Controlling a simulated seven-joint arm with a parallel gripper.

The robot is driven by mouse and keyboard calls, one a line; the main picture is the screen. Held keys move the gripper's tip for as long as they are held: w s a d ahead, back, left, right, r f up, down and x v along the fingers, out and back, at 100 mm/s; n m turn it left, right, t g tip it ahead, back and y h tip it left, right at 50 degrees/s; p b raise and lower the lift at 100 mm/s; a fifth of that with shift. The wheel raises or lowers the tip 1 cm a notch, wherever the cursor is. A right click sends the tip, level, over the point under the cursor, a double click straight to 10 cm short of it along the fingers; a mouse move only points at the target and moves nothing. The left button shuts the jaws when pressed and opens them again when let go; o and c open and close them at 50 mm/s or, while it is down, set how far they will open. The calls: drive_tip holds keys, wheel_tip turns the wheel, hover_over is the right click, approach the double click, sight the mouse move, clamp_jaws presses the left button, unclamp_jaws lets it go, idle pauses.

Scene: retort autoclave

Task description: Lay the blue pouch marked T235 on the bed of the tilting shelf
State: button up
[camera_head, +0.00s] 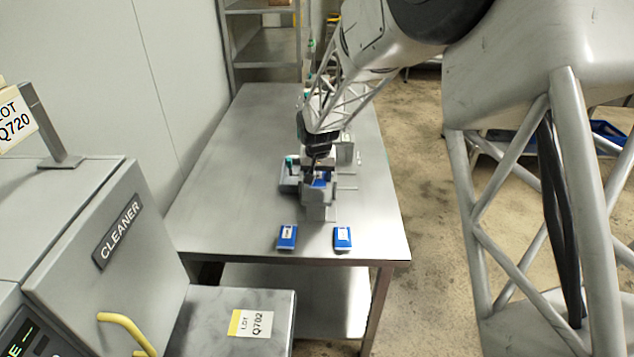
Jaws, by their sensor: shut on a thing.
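My gripper (319,164) points down over the middle of the steel table and is shut on a blue pouch (320,179). The pouch is partly hidden by the fingers, and its marking is too small to read. It is at a small grey stand (318,211), which looks like the tilting shelf. I cannot tell whether the pouch touches the shelf's bed. Two more blue pouches with white labels lie near the table's front edge, one on the left (287,237) and one on the right (342,238). I cannot read their labels.
The steel table (225,190) is bare on its left side. A grey bin (289,178) and an upright grey bracket (345,152) stand close to my gripper. A cleaner machine (95,250) is at the front left. A rack (266,48) stands behind.

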sight(317, 181)
drive_tip(key=shift+w+a, duration=0.15)
drive_tip(key=shift+w, duration=0.45)
drive_tip(key=shift+f, duration=0.15)
drive_tip(key=shift+f, duration=1.7)
drive_tip(key=shift+f, duration=0.1)
drive_tip(key=o, duration=0.9)
drive_tip(key=r, duration=0.4)
drive_tip(key=s+r, duration=0.1)
drive_tip(key=r, duration=0.3)
drive_tip(key=s+r, duration=0.1)
drive_tip(key=r, duration=0.3)
drive_tip(key=shift+w, duration=0.1)
